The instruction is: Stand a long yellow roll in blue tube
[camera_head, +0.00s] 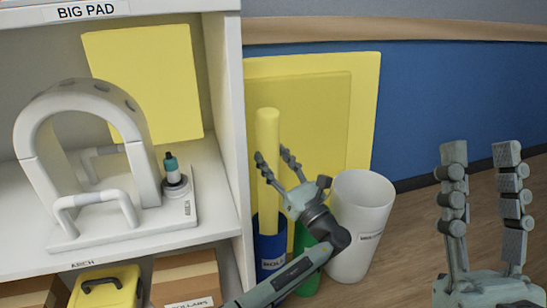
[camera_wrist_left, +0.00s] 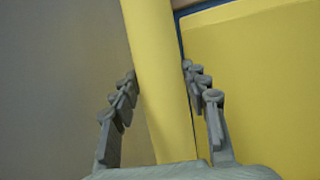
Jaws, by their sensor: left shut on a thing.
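The long yellow roll (camera_head: 267,130) stands nearly upright in the head view, beside the white shelf. Its lower end goes down at the mouth of the blue tube (camera_head: 270,258), seemingly inside it; its bottom is hidden. My left gripper (camera_head: 273,155) is shut on the roll, a finger on each side. In the left wrist view, the roll (camera_wrist_left: 160,75) runs between the fingers of this gripper (camera_wrist_left: 160,72). My right gripper (camera_head: 482,155) is open and empty at the right, with its fingers pointing up.
A green tube (camera_head: 304,262) stands right of the blue one, partly behind my left arm. A white bin (camera_head: 361,215) stands further right. Large yellow pads (camera_head: 362,90) lean on the blue wall behind. The white shelf (camera_head: 230,120) borders the left; open wooden floor lies at right.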

